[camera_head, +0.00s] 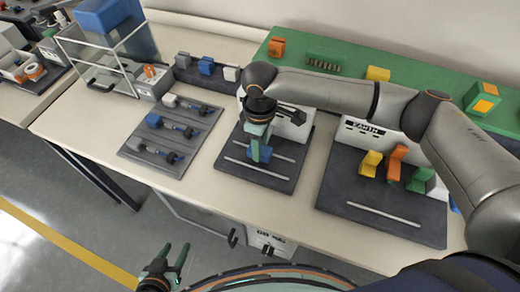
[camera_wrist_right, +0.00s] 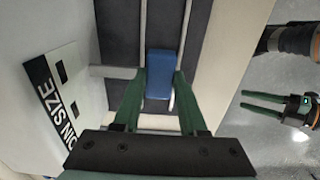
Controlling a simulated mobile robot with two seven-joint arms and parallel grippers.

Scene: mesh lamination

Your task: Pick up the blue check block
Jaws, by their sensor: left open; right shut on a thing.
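The blue check block (camera_head: 265,155) is at the middle dark tray (camera_head: 235,171), close to its surface. I cannot tell whether it touches the tray. My right gripper (camera_head: 260,148) points down from above and is shut on the block. In the right wrist view the blue block (camera_wrist_right: 159,72) sits between the tips of the green fingers (camera_wrist_right: 159,90), and its sides are partly hidden. My left gripper (camera_head: 172,262) is open and empty, low in front of the table. It also shows at the right of the right wrist view (camera_wrist_right: 263,103).
A tray with several dark and blue tools (camera_head: 165,154) lies left of the middle tray. A right-hand tray (camera_head: 345,193) holds yellow, orange and green blocks. More coloured blocks stand on the green shelf (camera_head: 345,57) behind.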

